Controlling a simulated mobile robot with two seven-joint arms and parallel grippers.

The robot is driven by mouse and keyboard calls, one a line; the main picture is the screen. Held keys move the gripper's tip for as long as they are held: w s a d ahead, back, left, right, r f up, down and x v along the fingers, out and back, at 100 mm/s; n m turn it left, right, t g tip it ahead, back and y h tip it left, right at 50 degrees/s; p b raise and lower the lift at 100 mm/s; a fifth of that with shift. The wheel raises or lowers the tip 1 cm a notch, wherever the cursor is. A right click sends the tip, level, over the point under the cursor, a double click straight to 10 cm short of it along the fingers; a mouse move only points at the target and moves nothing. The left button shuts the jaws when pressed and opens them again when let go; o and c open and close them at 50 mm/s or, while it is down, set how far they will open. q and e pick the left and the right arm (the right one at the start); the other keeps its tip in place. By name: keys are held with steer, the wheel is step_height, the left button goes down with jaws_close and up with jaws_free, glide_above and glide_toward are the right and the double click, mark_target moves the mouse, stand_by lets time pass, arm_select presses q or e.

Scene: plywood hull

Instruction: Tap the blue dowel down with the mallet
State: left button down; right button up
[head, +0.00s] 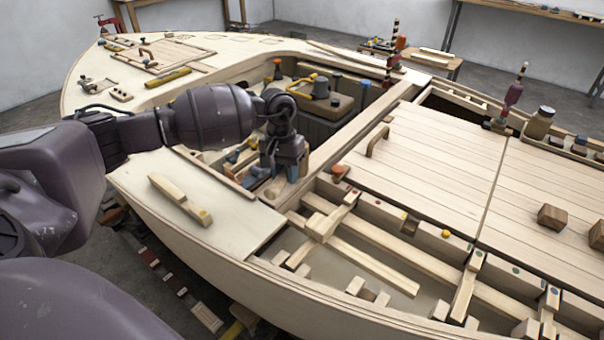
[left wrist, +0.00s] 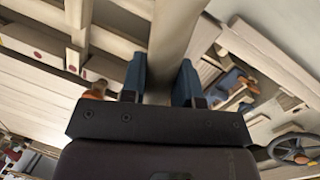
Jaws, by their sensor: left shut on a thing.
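My left gripper (head: 284,172) points down over the inner edge of the hull's side deck, near the front corner of the open well. In the left wrist view its two blue fingertips (left wrist: 166,82) are shut on a pale, rounded wooden shaft (left wrist: 175,35), which looks like the mallet's handle. The shaft runs out of the top of that view, so no mallet head shows there. A small bluish spot (head: 552,291) marks a rail at the lower right; I cannot tell whether it is the blue dowel. My right gripper is not in view.
An orange knob (head: 338,171) stands near the gripper. A yellow knob (head: 445,233) sits on the rail to the right. A loose wooden bar (head: 180,199) lies on the side deck. Open framing bays lie in front, and the planked deck (head: 430,165) is mostly clear.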

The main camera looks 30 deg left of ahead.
arm_select(q)
step_height(320, 180, down, 2)
steer(key=shift+r, duration=0.3)
steer(key=shift+r+p, duration=0.5)
steer(key=shift+r, duration=1.8)
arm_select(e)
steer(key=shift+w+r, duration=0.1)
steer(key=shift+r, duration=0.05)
